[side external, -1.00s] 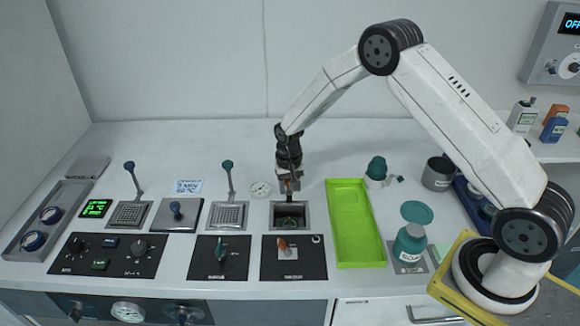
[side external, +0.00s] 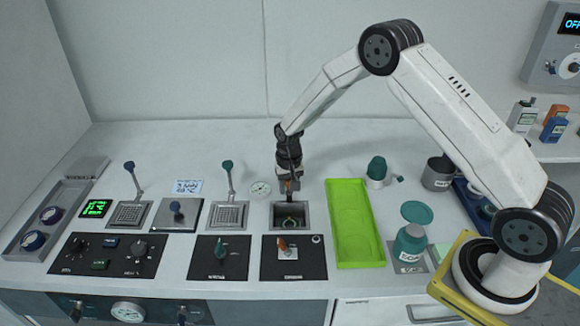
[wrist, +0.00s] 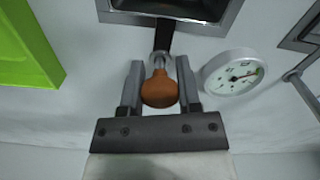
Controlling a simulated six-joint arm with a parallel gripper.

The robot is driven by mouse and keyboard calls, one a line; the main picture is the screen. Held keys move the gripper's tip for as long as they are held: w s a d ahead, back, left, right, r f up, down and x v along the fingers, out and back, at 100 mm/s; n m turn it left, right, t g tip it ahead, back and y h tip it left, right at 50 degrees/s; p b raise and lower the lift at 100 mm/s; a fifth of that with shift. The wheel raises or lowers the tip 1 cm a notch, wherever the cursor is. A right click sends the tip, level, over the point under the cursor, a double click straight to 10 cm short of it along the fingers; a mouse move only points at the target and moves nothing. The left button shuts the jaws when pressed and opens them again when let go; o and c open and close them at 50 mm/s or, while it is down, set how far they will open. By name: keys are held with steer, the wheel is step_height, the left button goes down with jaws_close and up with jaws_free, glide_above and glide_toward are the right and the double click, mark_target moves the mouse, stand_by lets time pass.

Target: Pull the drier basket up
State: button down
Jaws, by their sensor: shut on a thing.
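The drier basket's orange handle knob (wrist: 160,90) sits between the two fingers of my gripper (wrist: 160,82) in the wrist view. A metal stem runs from the knob toward the square well. My gripper (side external: 289,184) is shut on this handle, just behind and above the well (side external: 275,216) in the side view. The basket is down in the well.
A bright green tray (side external: 352,253) lies right of the well. A round dial (side external: 260,189) is close beside my gripper.

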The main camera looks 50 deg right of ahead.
steer(key=shift+w+r, duration=0.1)
steer(key=shift+r, duration=3.2)
steer(key=shift+c, duration=2.2)
jaws_free()
steer(key=shift+o, duration=0.7)
step_height(320, 180, up, 8)
